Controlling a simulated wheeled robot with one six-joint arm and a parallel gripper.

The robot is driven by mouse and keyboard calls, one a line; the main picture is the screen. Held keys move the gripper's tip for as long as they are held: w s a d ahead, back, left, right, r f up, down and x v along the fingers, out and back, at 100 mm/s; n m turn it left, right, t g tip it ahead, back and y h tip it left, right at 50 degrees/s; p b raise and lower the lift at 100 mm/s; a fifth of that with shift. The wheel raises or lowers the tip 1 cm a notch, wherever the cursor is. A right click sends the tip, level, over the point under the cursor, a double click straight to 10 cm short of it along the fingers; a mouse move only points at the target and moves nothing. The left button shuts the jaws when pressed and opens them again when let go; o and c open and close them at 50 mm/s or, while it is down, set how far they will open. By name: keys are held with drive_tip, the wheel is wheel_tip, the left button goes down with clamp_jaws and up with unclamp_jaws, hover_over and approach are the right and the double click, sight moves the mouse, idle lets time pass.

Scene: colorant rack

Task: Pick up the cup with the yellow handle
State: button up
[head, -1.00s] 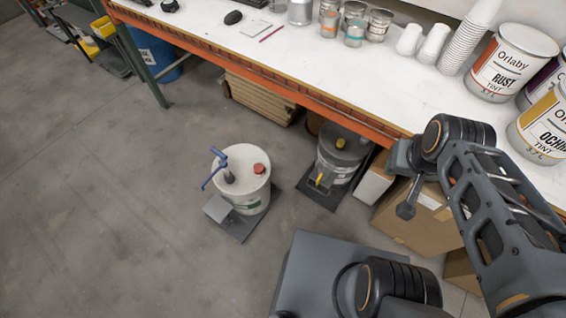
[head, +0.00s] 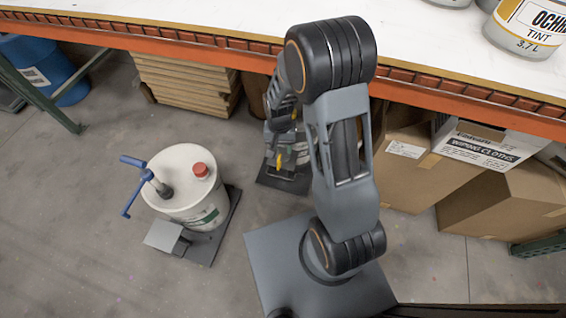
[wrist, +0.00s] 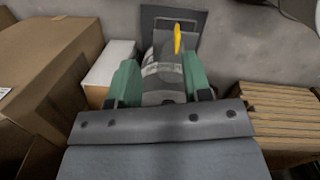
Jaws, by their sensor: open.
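I see no cup with a yellow handle in either current view. A grey pail (head: 303,150) with a yellow lever (head: 281,160) stands on a dark base on the floor under the bench, partly hidden by my arm. In the wrist view the pail (wrist: 162,75) and its yellow lever (wrist: 177,40) appear beyond my gripper (wrist: 160,72). My gripper's green fingers are apart, with nothing seen held between them. In the head view my arm's upper links hide most of its far end, near the bench's front edge.
The white bench top (head: 200,18) has an orange front beam (head: 440,95). An ochre tint can (head: 530,25) stands at its right. Below are cardboard boxes (head: 400,175) and stacked boards (head: 185,85). A white pail with a blue pump (head: 185,190) stands on the floor.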

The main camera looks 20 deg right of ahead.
sight(278, 162)
drive_tip(key=w+f+m+b, duration=0.1)
drive_tip(key=f, duration=0.4)
drive_tip(key=w+f+m+t+b, duration=0.1)
drive_tip(key=w+f+m, duration=0.1)
drive_tip(key=f, duration=0.4)
drive_tip(key=w+f+m+b, duration=0.1)
drive_tip(key=w+f+b, duration=0.1)
drive_tip(key=f, duration=0.3)
drive_tip(key=shift+w+f+m, duration=0.2)
drive_tip(key=shift+f+m, duration=0.1)
drive_tip(key=shift+f, duration=0.05)
drive_tip(key=shift+w+d+f+b, duration=0.1)
drive_tip(key=shift+f+b, duration=0.5)
drive_tip(key=shift+f, duration=0.7)
drive_tip(key=shift+d+f+b, duration=0.1)
drive_tip(key=shift+f+b, duration=0.5)
drive_tip(key=shift+f, duration=0.7)
clamp_jaws()
